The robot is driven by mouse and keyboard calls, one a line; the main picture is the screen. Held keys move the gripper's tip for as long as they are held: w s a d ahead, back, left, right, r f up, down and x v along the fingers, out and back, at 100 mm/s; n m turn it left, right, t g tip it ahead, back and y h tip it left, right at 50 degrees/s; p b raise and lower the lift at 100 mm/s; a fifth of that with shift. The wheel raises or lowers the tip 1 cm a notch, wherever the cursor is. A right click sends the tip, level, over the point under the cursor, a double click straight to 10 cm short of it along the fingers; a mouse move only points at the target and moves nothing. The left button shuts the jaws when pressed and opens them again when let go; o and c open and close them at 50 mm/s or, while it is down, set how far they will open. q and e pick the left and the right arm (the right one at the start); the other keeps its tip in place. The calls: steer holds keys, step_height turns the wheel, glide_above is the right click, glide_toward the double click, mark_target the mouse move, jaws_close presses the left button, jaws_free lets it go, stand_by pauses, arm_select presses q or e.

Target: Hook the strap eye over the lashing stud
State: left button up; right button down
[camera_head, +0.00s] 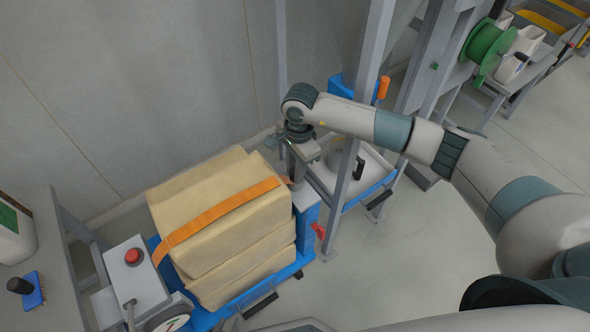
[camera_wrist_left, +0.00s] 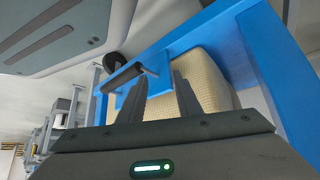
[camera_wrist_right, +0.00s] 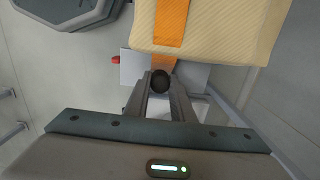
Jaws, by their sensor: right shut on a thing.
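An orange strap (camera_head: 215,212) runs over the stacked tan sacks (camera_head: 240,240) and down toward the blue post (camera_head: 306,222) with a pale top. My right gripper (camera_head: 297,172) is at this post, beside the sacks. In the right wrist view the strap (camera_wrist_right: 170,22) runs to a dark round knob (camera_wrist_right: 159,81) between the fingertips of my right gripper (camera_wrist_right: 158,88), which is shut on the strap's end. The strap eye and the lashing stud cannot be made out. My left gripper (camera_wrist_left: 158,92) is open and empty near a blue frame with a black handle (camera_wrist_left: 124,76); the head view does not show it.
A grey upright (camera_head: 360,125) stands just right of my right gripper. A box with a red button (camera_head: 133,257) stands left of the sacks. The floor (camera_head: 400,260) at right is clear.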

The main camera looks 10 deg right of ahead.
arm_select(q)
steer(key=shift+f, duration=0.3)
arm_select(e)
steer(key=shift+f, duration=0.3)
steer(key=shift+d, duration=0.1)
steer(key=c, duration=1.5)
jaws_free()
steer(key=shift+o, duration=0.2)
steer(key=shift+r, duration=0.1)
